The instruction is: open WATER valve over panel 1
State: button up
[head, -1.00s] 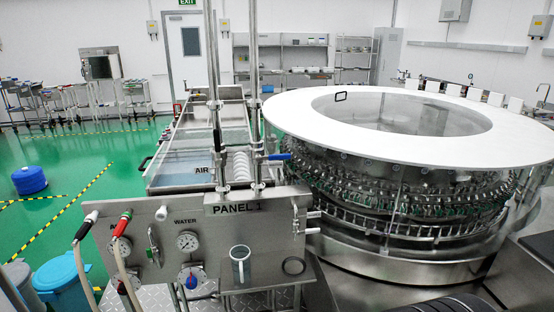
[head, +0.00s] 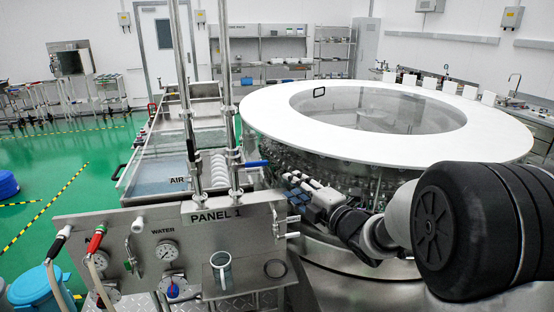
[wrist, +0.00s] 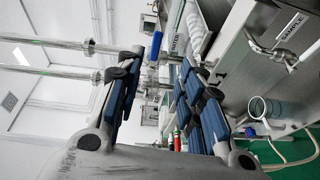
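A blue lever handle (head: 254,164) sits on the right-hand vertical pipe (head: 229,120) above the PANEL 1 plate (head: 240,213). It sticks out sideways to the right. In the wrist view the blue lever (wrist: 156,46) shows just beyond the gap between my fingers. My gripper (head: 293,189) is to the right of the lever and a little below it in the head picture, apart from it. In the wrist view my gripper (wrist: 158,68) is open, with blue-padded fingers and nothing between them.
A second vertical pipe (head: 185,120) stands left of the lever's pipe.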

aim_at(259, 164)
jog(key=shift+n+y, duration=0.6)
jog(key=shift+n, duration=0.1)
jog(key=x, duration=0.6)
jog(key=b+x, duration=0.1)
jog(key=x, duration=1)
jog(key=shift+w+a+f+b, duration=0.1)
jog(key=shift+a+f+b, duration=0.2)
jog(key=shift+a, duration=0.15)
jog(key=shift+c, duration=0.4)
grip_shut()
